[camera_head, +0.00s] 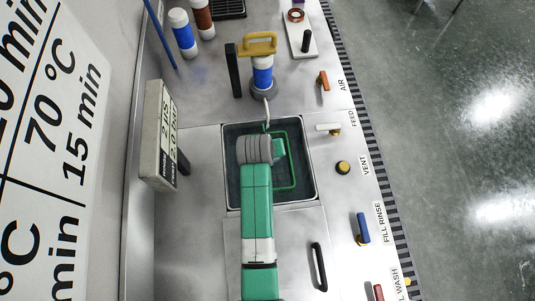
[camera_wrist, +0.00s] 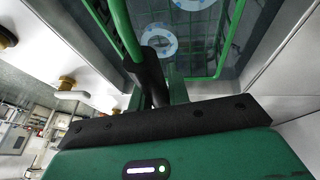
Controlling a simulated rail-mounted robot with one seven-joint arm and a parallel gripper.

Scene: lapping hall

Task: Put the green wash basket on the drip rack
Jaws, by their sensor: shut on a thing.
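The green wash basket (camera_head: 293,172) shows in the head view as a green wire frame within the outline of the square basin (camera_head: 230,190). My arm and wrist cover its left part. My gripper (camera_head: 279,150) is over the basin. In the wrist view my gripper (camera_wrist: 150,75) is shut on the green bar of the basket (camera_wrist: 122,30), and pale discs with blue dots (camera_wrist: 160,42) show inside the frame. I cannot tell how high the basket is. A black slotted rack (camera_head: 229,8), perhaps the drip rack, is cut by the top edge.
A blue pump-like post with a yellow handle (camera_head: 258,46) stands behind the basin, beside a black upright (camera_head: 233,70). A grey sign box (camera_head: 158,135) stands left. Bottles (camera_head: 182,35) stand farther back. Valves, including a blue lever (camera_head: 363,228), line the right edge.

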